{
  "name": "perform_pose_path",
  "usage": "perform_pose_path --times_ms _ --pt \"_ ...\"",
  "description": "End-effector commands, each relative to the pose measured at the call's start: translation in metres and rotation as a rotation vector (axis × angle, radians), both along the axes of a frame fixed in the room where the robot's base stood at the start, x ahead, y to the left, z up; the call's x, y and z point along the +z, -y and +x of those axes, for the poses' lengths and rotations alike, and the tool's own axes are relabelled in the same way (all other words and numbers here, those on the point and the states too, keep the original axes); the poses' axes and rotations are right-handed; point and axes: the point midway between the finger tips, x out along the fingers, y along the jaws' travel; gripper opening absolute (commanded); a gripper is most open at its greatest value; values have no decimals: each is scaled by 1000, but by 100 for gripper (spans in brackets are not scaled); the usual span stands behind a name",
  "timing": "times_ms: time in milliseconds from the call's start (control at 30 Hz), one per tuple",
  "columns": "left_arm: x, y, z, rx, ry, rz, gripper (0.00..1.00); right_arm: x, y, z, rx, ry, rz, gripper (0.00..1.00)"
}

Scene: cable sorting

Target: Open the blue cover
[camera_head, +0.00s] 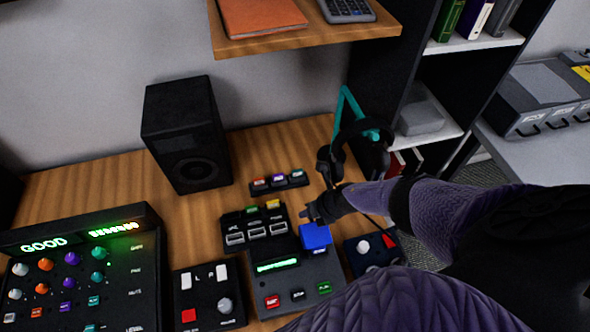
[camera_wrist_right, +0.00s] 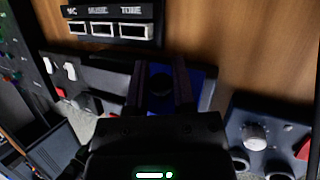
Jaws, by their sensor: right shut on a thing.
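The blue cover (camera_head: 316,236) sits at the upper right of a dark console (camera_head: 290,284) with a green-lit display. It looks lowered, though its exact tilt is hard to tell. My right gripper (camera_head: 308,215) is at the cover's far edge. In the right wrist view, my right gripper (camera_wrist_right: 160,82) has its two dark fingers close together, with the blue cover (camera_wrist_right: 197,92) showing between and beside them. My right gripper is shut on the cover; the exact contact is dark. What lies under the cover is hidden. My left gripper is not in view.
A panel with several slots (camera_head: 252,230) stands behind the console. A knob box (camera_head: 372,254) is close on the right, and a switch box (camera_head: 208,296) on the left. A headphone stand (camera_head: 343,105) with headphones rises behind my right arm. A black speaker (camera_head: 187,135) stands farther back.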

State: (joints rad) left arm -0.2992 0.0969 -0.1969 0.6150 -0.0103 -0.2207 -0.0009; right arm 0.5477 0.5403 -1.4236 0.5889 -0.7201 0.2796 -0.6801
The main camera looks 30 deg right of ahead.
Motion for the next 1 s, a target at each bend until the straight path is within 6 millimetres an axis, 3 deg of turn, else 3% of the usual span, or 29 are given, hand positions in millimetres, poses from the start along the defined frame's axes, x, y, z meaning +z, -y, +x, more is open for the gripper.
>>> perform_pose_path --times_ms 400,1000 --pt "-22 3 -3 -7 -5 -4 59 -15 5 9 3 -115 41 0" --pt "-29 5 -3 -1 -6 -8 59 -19 6 11 3 -117 40 0"
